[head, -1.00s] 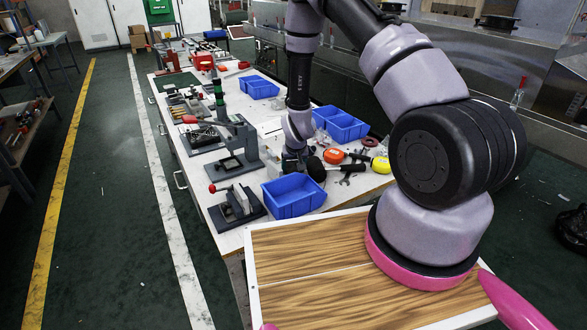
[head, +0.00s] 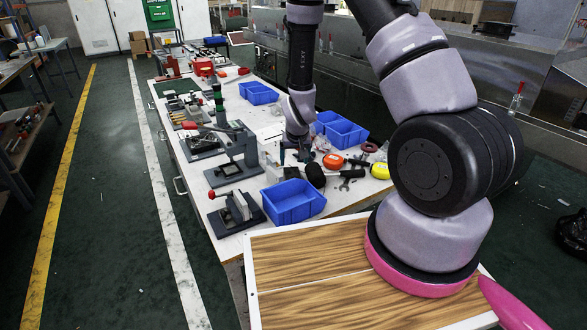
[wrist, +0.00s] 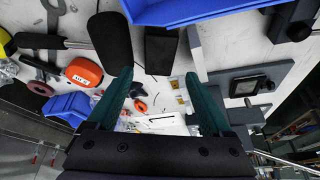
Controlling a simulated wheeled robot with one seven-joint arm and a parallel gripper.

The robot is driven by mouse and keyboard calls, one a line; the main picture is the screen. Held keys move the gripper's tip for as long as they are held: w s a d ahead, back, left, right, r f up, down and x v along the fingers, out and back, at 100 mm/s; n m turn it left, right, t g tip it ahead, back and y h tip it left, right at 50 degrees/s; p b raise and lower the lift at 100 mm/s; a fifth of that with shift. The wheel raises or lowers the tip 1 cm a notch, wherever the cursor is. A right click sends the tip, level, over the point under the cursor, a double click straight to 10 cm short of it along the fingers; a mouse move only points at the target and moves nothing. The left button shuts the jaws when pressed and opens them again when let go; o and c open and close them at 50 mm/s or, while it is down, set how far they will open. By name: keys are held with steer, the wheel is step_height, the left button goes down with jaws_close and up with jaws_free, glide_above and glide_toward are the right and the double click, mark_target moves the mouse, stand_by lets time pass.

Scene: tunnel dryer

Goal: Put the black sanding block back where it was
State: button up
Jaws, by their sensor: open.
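A dark rectangular block (wrist: 160,50), which looks like the black sanding block, lies flat on the white bench top in the wrist view. In the head view it shows as a small dark shape (head: 291,172) beside the near blue bin. My gripper (wrist: 158,74) is open, its two teal fingers spread and nothing between them. The fingertips are above the bench near the block and apart from it. In the head view my gripper (head: 294,153) is over the bench behind the near bin, partly hidden by its own wrist.
A larger black rounded object (wrist: 110,40) lies close beside the block. An orange tape measure (head: 333,161), a yellow one (head: 380,168) and hand tools lie to the right. Clamp fixtures (head: 236,212) stand left.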

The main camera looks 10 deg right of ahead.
steer(key=s+d+r+m+t+y, duration=0.1)
steer(key=s+r, duration=0.2)
steer(key=r, duration=1.1)
steer(key=s+d+r+m+y, duration=0.1)
steer(key=s+r, duration=0.1)
steer(key=r, duration=1.2)
steer(key=s+d+r, duration=0.2)
steer(key=s+r, duration=0.6)
steer(key=s, duration=0.2)
steer(key=s+d+r+m+t, duration=0.1)
steer(key=s+d+r, duration=0.1)
steer(key=s+r, duration=0.6)
steer(key=shift+s+t, duration=0.3)
steer(key=shift+s, duration=0.7)
